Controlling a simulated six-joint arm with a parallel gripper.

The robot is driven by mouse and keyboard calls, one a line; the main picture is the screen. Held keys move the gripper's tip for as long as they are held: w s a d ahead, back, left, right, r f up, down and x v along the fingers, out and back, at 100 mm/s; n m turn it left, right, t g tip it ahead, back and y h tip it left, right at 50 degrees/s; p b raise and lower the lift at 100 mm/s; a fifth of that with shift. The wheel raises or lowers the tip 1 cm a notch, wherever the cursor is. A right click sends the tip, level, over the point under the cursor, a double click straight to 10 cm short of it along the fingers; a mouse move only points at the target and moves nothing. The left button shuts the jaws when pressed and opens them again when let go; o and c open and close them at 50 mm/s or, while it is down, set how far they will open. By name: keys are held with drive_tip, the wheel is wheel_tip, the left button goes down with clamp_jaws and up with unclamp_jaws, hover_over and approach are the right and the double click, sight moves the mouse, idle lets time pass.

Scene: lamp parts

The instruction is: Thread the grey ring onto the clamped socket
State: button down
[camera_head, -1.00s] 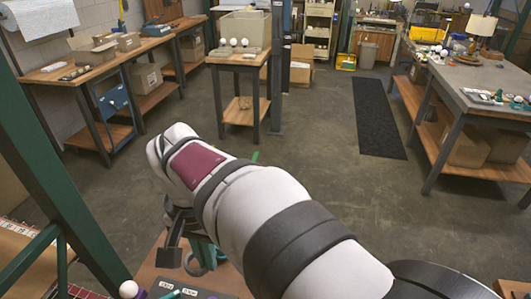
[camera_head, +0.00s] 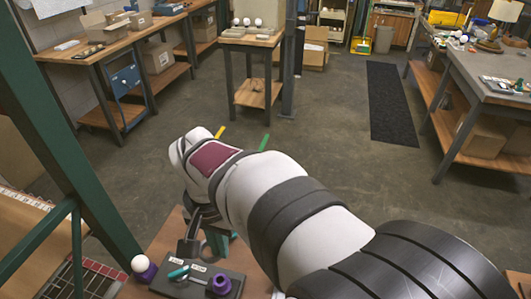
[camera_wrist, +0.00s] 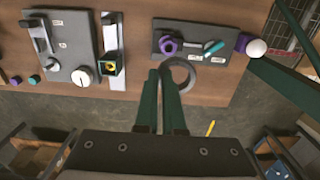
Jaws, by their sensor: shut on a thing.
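The grey ring (camera_wrist: 192,73) is held by my gripper (camera_wrist: 161,73) in the wrist view. The two green fingers are shut on its left side, and the ring's opening is visible. A narrow grey clamp-like fixture (camera_wrist: 110,30) stands on the bench left of the ring. At its near end is a dark squarish part (camera_wrist: 110,66) with a yellow inside, which may be the clamped socket; I cannot tell for sure. The ring is apart from it.
A dark labelled plate (camera_wrist: 185,57) holds a purple part (camera_wrist: 168,45) and a teal rod (camera_wrist: 213,47). A white ball on a purple base (camera_wrist: 255,47) stands right of it. A grey panel with a dial (camera_wrist: 67,60) lies left. A green post (camera_head: 60,130) rises at left.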

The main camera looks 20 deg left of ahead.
drive_tip(key=shift+f, duration=2)
drive_tip(key=shift+f, duration=0.1)
drive_tip(key=shift+f, duration=1.9)
drive_tip(key=shift+f, duration=2)
drive_tip(key=c, duration=1.5)
unclamp_jaws()
drive_tip(key=shift+f, duration=0.65)
drive_tip(key=shift+c, duration=0.2)
drive_tip(key=shift+f, duration=0.15)
clamp_jaws()
